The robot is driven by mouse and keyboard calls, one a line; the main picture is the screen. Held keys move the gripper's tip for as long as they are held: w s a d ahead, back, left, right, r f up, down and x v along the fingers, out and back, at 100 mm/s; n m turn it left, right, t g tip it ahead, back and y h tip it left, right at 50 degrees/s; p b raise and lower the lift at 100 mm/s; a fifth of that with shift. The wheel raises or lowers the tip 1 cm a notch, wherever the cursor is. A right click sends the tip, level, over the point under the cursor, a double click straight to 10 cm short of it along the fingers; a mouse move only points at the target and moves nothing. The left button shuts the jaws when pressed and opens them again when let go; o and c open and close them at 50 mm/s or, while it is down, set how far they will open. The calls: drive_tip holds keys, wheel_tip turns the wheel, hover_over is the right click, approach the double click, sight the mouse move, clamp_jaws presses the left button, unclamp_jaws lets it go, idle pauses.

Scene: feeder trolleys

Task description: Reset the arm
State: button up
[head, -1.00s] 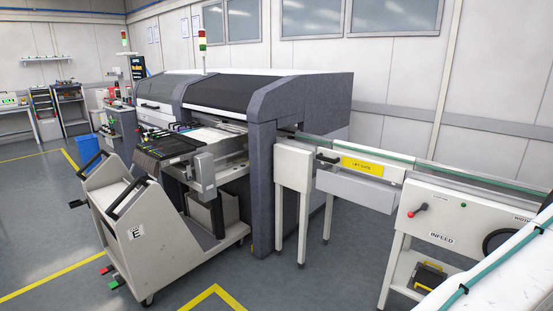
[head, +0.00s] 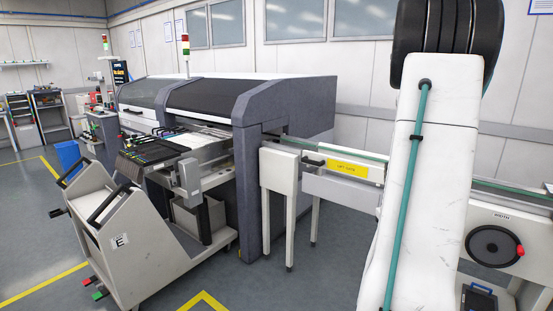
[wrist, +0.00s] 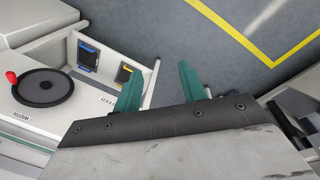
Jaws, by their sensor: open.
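In the wrist view my gripper (wrist: 160,90) shows two green fingers spread apart with nothing between them. Grey floor and part of the infeed stand (wrist: 80,28) lie beyond the fingers. In the head view my white arm, with a teal cable along it, stands raised at the right. My gripper is not visible in the head view.
The infeed stand with its black handwheel (head: 495,246) is partly behind my arm. A yellow-labelled lift gate (head: 345,168) joins it to the grey machine (head: 238,105). A feeder trolley (head: 125,245) stands at the left. Floor in front is clear.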

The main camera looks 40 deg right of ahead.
drive_tip(key=w+a+r+y, duration=0.15)
drive_tip(key=a+r, duration=0.25)
drive_tip(key=a, duration=0.4)
drive_tip(key=w+a+r, duration=0.3)
drive_tip(key=a, duration=0.4)
drive_tip(key=w+a+r, duration=0.2)
drive_tip(key=a+r, duration=0.2)
drive_tip(key=a, duration=0.4)
drive_tip(key=s+a+r+n, duration=0.1)
drive_tip(key=a+r+n, duration=0.1)
drive_tip(key=a, duration=0.6)
drive_tip(key=s+a+r+n+t, duration=0.1)
drive_tip(key=s+a+r+n, duration=0.1)
drive_tip(key=a, duration=0.5)
drive_tip(key=s+a+r+n+t, duration=0.1)
drive_tip(key=s+a+r+n, duration=0.1)
drive_tip(key=a, duration=0.6)
drive_tip(key=shift+a+r+n, duration=0.3)
drive_tip(key=shift+r+n, duration=0.45)
drive_tip(key=shift+n, duration=0.05)
